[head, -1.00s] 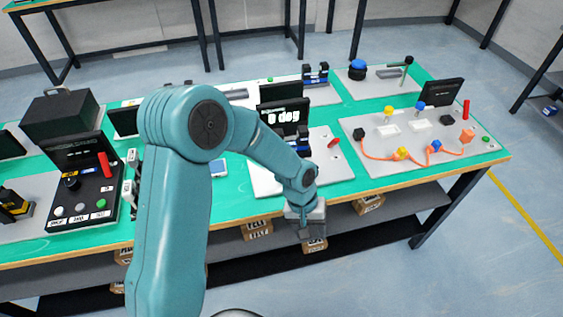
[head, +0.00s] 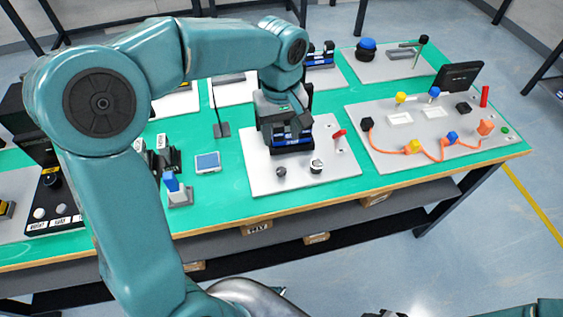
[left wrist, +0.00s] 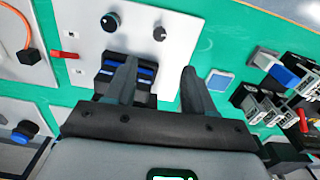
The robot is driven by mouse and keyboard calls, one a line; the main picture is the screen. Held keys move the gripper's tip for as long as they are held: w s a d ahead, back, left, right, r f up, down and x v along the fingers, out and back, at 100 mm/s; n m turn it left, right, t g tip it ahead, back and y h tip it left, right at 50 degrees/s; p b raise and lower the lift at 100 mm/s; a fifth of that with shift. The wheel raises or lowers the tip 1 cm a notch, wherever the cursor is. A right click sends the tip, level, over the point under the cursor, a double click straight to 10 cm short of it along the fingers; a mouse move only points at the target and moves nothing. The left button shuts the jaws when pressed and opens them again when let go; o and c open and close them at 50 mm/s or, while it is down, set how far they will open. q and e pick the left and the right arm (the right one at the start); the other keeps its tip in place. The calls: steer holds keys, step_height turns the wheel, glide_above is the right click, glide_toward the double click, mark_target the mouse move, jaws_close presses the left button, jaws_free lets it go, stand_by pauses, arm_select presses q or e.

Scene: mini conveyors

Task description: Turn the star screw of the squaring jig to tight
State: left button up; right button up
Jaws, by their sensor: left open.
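The light panel (head: 265,180) in mid-table carries a black-and-blue block (head: 290,138), a dark knob (head: 281,172), a black-and-white knob (head: 317,166) and a red lever (head: 340,133). I cannot tell for sure which part is the star screw. In the left wrist view the block (left wrist: 140,74) lies by one finger, and both knobs, the black one (left wrist: 110,22) and the grey one (left wrist: 160,33), are beyond the fingertips. My left gripper (left wrist: 158,72) is open and empty above this panel; in the head view it (head: 285,118) hangs over the block, its fingertips mostly hidden. My right gripper is not in view.
To the right is a panel with an orange cable (head: 430,154) and coloured plugs. Behind it a panel holds a blue round knob (head: 366,46) and an upright lever (head: 422,45). A small blue-screened device (head: 208,162) and a blue-topped block (head: 173,183) lie to the left.

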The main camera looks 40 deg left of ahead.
mark_target(282, 170)
arm_select(q)
step_height(282, 170, down, 13)
steer(key=shift+d+r+b, duration=0.1)
steer(key=shift+r+b, duration=0.05)
steer(key=shift+b, duration=0.15)
jaws_close()
